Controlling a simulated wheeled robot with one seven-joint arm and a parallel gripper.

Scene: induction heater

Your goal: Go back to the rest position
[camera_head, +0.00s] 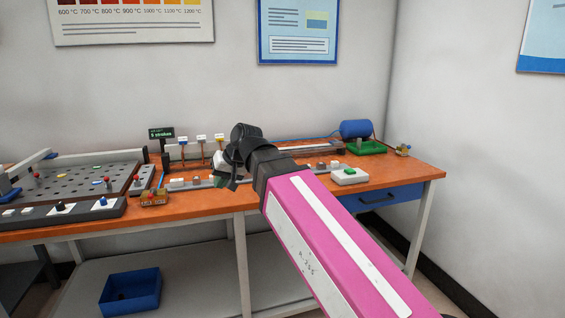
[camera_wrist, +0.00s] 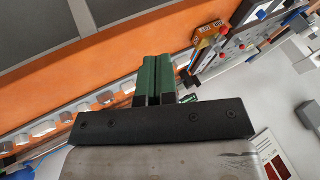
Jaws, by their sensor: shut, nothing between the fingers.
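My gripper (camera_wrist: 158,82) shows in the wrist view with its two green fingers together and nothing between them. In the head view my pink arm reaches from the lower right toward the bench, and my gripper (camera_head: 229,180) is small and dark at its end, partly hidden by the wrist. It is over or in front of the middle of the orange workbench (camera_head: 215,206). I cannot tell its exact height above the top.
A perforated panel (camera_head: 85,176) and a dark control box (camera_head: 65,213) stand at the left. A small brass-coloured block (camera_head: 154,198) sits near the front edge. A blue cylinder (camera_head: 356,129) is at the back right. A blue bin (camera_head: 130,291) is on the lower shelf.

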